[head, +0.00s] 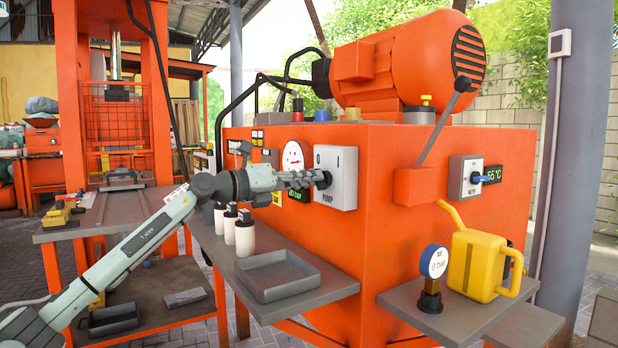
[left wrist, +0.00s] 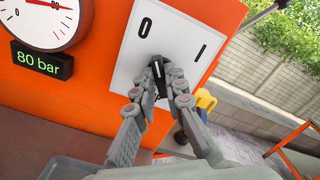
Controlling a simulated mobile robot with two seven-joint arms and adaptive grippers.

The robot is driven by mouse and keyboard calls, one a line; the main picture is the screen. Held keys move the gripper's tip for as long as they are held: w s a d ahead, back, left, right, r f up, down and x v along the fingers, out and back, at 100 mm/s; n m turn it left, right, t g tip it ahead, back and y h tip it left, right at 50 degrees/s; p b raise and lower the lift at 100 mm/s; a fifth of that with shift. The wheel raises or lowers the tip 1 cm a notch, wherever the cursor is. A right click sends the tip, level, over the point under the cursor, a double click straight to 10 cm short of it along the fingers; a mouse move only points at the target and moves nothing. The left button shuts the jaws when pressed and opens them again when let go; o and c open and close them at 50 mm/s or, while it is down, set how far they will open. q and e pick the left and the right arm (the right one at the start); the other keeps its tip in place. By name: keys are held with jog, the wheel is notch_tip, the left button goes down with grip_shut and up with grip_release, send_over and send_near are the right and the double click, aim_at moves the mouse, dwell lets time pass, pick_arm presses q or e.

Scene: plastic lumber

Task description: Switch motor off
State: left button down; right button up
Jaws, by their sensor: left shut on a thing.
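The orange motor (head: 400,66) lies on top of a large orange cabinet (head: 330,215). On the cabinet's front is a white switch plate (head: 336,160) marked PUMP. In the left wrist view the plate (left wrist: 190,25) carries an O and an I above a black knob (left wrist: 158,74) with a white line. My left gripper (head: 318,179) is at this knob. In the left wrist view its two fingers (left wrist: 160,80) are shut on the knob and partly hide it. The white line points roughly upward in that view; its exact setting is hard to tell. My right gripper is not in view.
A round gauge (head: 293,160) and an 80 bar display (left wrist: 42,59) sit left of the plate. Below are white bottles (head: 245,236) and a grey tray (head: 278,274). A lever (head: 440,125), a blue-handled switch (head: 480,179) and a yellow can (head: 478,265) stand right.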

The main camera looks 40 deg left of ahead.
pick_arm(q)
jog(key=c, duration=1.6)
grip_release()
jog(key=shift+s+a, duration=0.1)
jog(key=shift+v, duration=5.9)
